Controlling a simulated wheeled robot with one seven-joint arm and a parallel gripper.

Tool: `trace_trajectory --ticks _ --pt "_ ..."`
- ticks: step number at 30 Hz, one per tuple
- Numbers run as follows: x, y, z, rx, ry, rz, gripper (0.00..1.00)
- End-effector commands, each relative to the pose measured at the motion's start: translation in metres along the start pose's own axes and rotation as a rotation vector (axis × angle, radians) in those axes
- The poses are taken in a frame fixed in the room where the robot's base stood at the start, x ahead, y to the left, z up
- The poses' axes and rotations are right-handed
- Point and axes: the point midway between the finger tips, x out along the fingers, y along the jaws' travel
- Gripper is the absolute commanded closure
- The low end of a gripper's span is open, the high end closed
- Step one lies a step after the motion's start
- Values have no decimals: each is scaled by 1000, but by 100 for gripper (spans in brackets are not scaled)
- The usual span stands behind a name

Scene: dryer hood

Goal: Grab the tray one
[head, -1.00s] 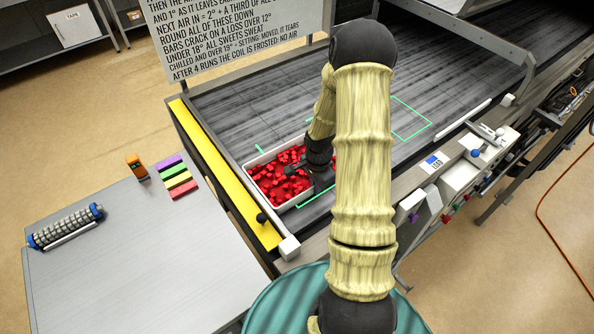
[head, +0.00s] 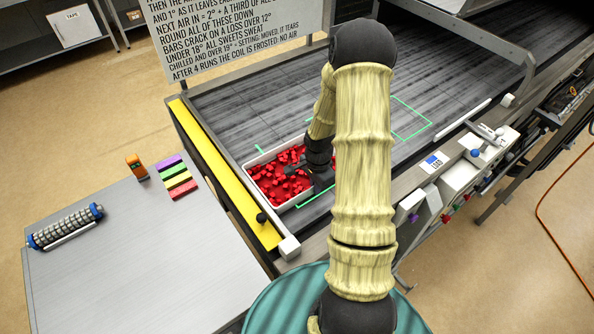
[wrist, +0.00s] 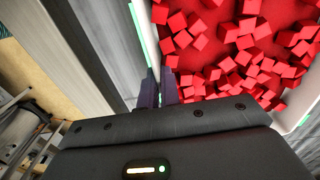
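A white tray (head: 262,161) full of red cubes (head: 270,182) sits on the dark belt at its near left end, inside green corner marks. My gripper (head: 312,172) is at the tray's right side, partly hidden by my arm in the head view. In the wrist view, the dark fingers of my gripper (wrist: 159,86) are close together, one on each side of the tray's wall (wrist: 147,38), with the red cubes (wrist: 240,50) to the right. The gripper looks shut on this wall; the contact itself is small in view.
A yellow strip (head: 225,175) edges the belt. A grey table (head: 140,250) at left holds a roller (head: 65,226), an orange device (head: 137,167) and coloured bars (head: 177,178). A control box (head: 445,180) lies right. A sign (head: 235,35) stands behind; an empty green outline (head: 410,120) marks the belt.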

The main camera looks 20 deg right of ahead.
Motion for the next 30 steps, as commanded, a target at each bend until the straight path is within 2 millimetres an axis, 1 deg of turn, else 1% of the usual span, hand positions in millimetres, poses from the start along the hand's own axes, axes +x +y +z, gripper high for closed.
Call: trace_trajectory --ticks 8,11,14,20,30 --pt "-3 -1 0 0 1 -4 100" --pt "-9 -1 0 0 2 -4 100" --pt "-19 -2 0 -2 2 -4 100" --pt "-50 -2 0 -3 2 -4 100" --pt "-115 -2 1 -5 2 -4 100"
